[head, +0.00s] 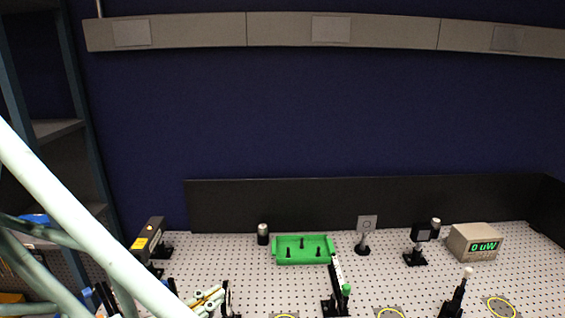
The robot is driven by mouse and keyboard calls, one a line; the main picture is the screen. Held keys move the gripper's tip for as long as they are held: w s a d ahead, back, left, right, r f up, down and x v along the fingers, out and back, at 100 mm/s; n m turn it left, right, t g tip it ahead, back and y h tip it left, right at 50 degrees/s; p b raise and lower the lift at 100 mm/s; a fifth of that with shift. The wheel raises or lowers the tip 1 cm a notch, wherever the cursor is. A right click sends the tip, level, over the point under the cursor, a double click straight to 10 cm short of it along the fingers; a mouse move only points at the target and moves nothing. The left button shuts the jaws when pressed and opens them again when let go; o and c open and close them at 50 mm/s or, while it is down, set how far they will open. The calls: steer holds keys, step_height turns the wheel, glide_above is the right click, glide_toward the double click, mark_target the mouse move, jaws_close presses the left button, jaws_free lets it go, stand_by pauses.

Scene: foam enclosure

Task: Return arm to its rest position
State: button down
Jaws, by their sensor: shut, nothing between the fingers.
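I cannot make out my gripper in the head view, so no fingertips can be placed. Large pale tubes (75,215) cross the lower left corner close to the camera. I cannot tell whether they are links of my arm. They hide part of the left end of the perforated table (215,262).
A green tray (303,260) holds several small dark posts. A black-and-yellow device (148,240), a dark cylinder (263,234), post-mounted parts (363,235), (420,240) and a meter box (474,242) reading "0 uW" stand around it. A dark panel (350,203) closes the back.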

steer(key=s+d+r+m+g+h, duration=0.15)
steer(key=d+m+g, duration=0.35)
steer(key=d, duration=0.5)
steer(key=s+d+r+m+g, duration=0.25)
steer(key=d+m+g, duration=0.25)
steer(key=d, duration=0.6)
steer(key=s+d+r+m+g, duration=0.25)
steer(key=d+m+g, duration=0.25)
steer(key=d, duration=0.5)
steer(key=s+d+r+m+g+y, duration=0.35)
steer(key=s+d+m+y, duration=0.3)
steer(key=s, duration=0.25)
step_height(320, 180, up, 6)
steer(key=s+a+m+t+y, duration=0.2)
steer(key=m+t+y, duration=0.3)
steer(key=t, duration=0.4)
steer(key=shift+s+b, duration=0.4)
steer(key=shift+b, duration=0.05)
steer(key=shift+r, duration=0.1)
stand_by(1.3)
